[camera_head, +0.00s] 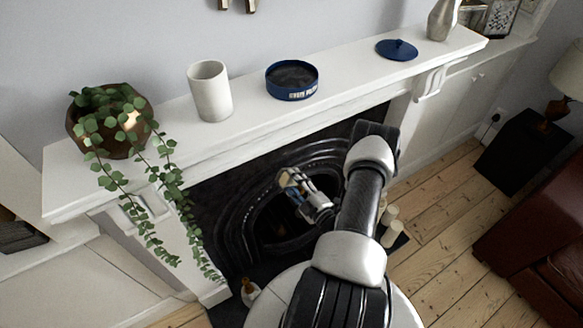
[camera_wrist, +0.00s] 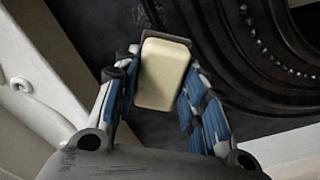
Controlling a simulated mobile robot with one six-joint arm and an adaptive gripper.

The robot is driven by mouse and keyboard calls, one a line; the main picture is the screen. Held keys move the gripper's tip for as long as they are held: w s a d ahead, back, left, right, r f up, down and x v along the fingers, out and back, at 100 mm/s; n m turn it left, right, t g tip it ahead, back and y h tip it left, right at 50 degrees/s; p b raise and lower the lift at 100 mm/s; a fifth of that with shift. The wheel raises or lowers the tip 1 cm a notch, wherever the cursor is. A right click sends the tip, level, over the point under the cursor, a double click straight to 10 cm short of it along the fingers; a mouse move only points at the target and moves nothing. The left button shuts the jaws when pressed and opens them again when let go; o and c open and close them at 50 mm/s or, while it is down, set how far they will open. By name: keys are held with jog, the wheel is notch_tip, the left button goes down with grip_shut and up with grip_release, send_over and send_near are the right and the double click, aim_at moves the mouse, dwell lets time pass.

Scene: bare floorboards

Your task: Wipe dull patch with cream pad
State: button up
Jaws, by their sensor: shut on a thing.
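The cream pad (camera_wrist: 163,75) is a rounded block, clear in the wrist view. My gripper (camera_head: 293,184) is shut on it, with blue-lined fingers on both sides. In the head view my gripper hangs in front of the black cast-iron fireplace (camera_head: 232,200), below the mantel; the pad is too small to make out well there. In the wrist view dark iron with a ridged arch (camera_wrist: 265,75) lies behind and right of the pad. I cannot tell whether the pad touches it. I cannot make out a distinct dull patch; my arm hides part of the fireplace.
The white mantel (camera_head: 345,95) carries a potted trailing plant (camera_head: 110,120), a white cup (camera_head: 210,92), an open blue tin (camera_head: 292,80), a blue lid (camera_head: 397,49) and a vase (camera_head: 441,20). Trailing vines hang at the fireplace's left. Pale candles (camera_head: 391,226) stand at the hearth's right.

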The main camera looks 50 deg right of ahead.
jog(key=shift+s+d+f+m+h, duration=0.1)
jog(key=shift+d+f+m+h, duration=0.2)
jog(key=shift+d+h, duration=0.15)
jog(key=shift+s+d+f+m+h, duration=0.1)
jog(key=shift+d+f+m+h, duration=0.05)
jog(key=shift+d+m+h, duration=0.25)
jog(key=shift+b+x, duration=0.35)
jog(key=shift+x, duration=2.3)
jog(key=shift+b+x, duration=0.4)
jog(key=shift+x, duration=0.55)
jog(key=shift+d+f, duration=0.1)
jog(key=shift+s+d+b, duration=0.35)
jog(key=shift+d+b, duration=0.1)
jog(key=shift+d, duration=0.4)
jog(key=shift+s+d+b, duration=0.35)
jog(key=shift+d+b, duration=0.1)
jog(key=shift+d, duration=0.45)
jog(key=shift+w+d, duration=0.1)
